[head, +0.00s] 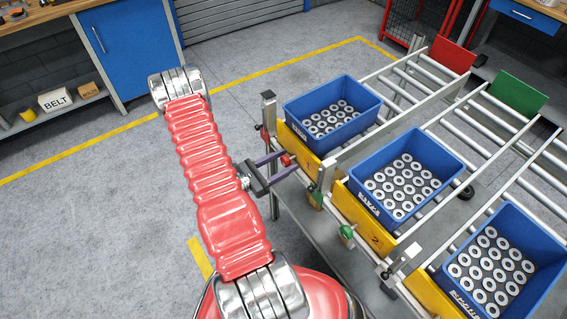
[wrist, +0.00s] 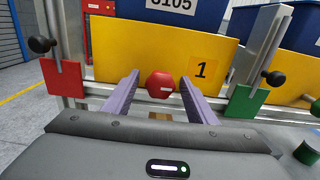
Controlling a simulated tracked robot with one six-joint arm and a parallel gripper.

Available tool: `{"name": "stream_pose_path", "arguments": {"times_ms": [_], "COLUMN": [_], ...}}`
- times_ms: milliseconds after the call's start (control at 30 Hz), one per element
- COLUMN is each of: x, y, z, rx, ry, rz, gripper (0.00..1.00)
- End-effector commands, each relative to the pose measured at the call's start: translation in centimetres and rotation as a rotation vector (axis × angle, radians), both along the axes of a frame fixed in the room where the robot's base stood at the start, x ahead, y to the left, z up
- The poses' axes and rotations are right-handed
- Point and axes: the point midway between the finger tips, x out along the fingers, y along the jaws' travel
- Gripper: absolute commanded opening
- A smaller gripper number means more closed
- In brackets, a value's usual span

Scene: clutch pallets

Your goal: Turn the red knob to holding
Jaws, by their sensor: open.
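The red knob (wrist: 160,84) sits low in front of the yellow plate marked 1 (wrist: 115,50) in the wrist view. It has a small pale mark on its face. My gripper (wrist: 160,76) is open, with one purple finger on each side of the knob and a visible gap on both sides. In the head view, my gripper (head: 287,164) reaches from the red arm to the red knob (head: 286,160) at the front of the first lane. The lettering on the knob or plate that would show its setting is too small to read.
A red tab (wrist: 65,85) with a black ball handle stands left of the knob, and a green tab (wrist: 245,102) stands right. A green knob (head: 347,232) is on the second lane. Blue crates of rings (head: 340,130) sit on the roller lanes. Open floor lies left.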

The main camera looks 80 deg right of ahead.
Motion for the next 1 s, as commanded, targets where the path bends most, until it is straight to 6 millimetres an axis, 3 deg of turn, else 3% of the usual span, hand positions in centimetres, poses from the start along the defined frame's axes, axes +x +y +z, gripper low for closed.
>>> {"name": "stream_pose_path", "arguments": {"times_ms": [100,833,1000], "x": [0.02,0.08,0.10], "y": [0.01,-0.02,0.39], "z": [0.00,0.00,0.00], "rx": [0.000,-0.001,-0.001], "ry": [0.000,-0.001,-0.001], "rz": [0.000,0.001,0.002], "gripper": [0.51,0.00,0.00]}}
